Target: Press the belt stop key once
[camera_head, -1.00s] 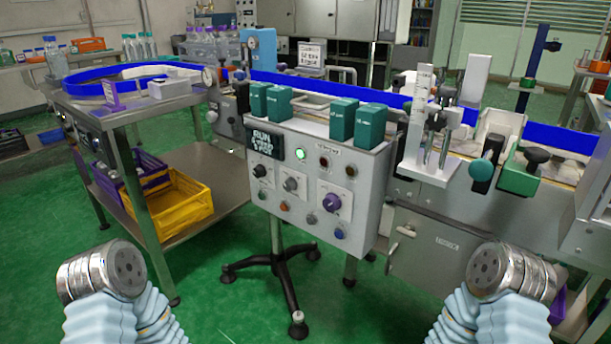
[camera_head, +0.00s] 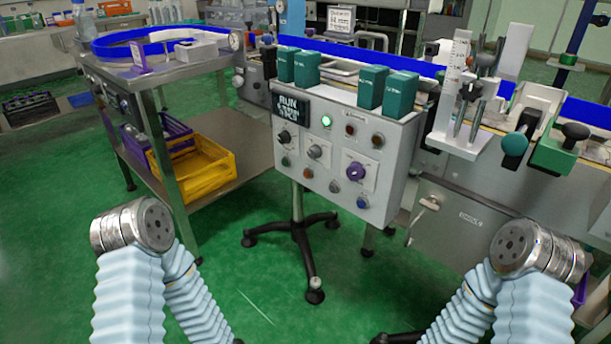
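The grey control panel (camera_head: 335,158) stands upright on a stand in the middle. Its dark display (camera_head: 290,107) reads "RUN" on top; the lower lines are blurred. Along its lower edge are small round keys: a green key (camera_head: 286,161), an orange-red key (camera_head: 308,173), a grey key (camera_head: 335,186) and a blue key (camera_head: 362,202). Their labels are too small to read, so I cannot tell which is the belt stop key. A green lamp (camera_head: 327,121) is lit. Both my arms are bent in the foreground, apart from the panel; no gripper fingers show.
Above the key row are black, grey and purple knobs (camera_head: 355,170). Green boxes (camera_head: 371,87) stand along the panel top. The blue-railed conveyor (camera_head: 437,71) runs behind. A steel table (camera_head: 155,73) with a yellow crate (camera_head: 205,172) is left. Floor before the panel is clear.

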